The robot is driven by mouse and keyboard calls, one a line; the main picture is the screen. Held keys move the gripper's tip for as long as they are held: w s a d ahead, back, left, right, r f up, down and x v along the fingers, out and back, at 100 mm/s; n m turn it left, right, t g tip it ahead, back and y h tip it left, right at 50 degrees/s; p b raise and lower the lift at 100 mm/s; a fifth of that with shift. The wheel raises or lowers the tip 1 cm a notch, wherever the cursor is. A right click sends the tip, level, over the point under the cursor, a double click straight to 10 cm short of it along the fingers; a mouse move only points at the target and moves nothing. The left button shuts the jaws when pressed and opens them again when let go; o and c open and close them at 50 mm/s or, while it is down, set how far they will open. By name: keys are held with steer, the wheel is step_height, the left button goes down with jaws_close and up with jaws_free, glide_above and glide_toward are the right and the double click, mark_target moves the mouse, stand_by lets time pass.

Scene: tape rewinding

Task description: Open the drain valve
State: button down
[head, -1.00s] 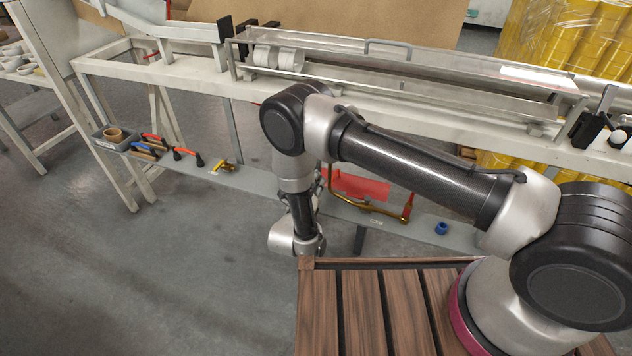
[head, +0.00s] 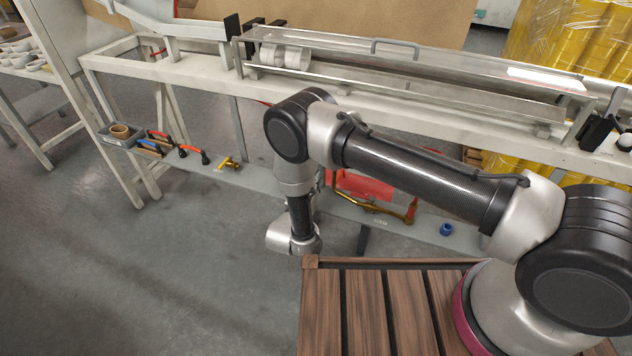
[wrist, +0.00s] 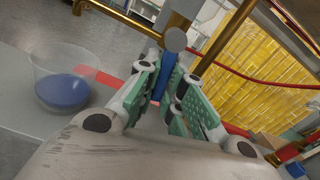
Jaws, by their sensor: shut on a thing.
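In the wrist view, a blue lever handle (wrist: 166,76) stands between the green-padded fingers of my gripper (wrist: 174,92). The fingers are shut on it. A round grey end (wrist: 175,40) sits at the top of the lever, beside a brass block (wrist: 178,22) with brass piping. In the head view my arm hides the gripper and lever. A bent brass pipe (head: 375,208) with a red part at its right end shows there, just right of my wrist.
A clear cup with blue contents (wrist: 62,90) stands left of the fingers. A shelf (head: 262,183) carries a yellow fitting (head: 229,163), tools and a grey bin (head: 117,136). A long trough (head: 400,85) runs above. Open floor lies front left.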

stand_by(0.4)
steer(key=c, duration=1.5)
jaws_free()
steer(key=shift+a, duration=0.1)
steer(key=v, duration=1.2)
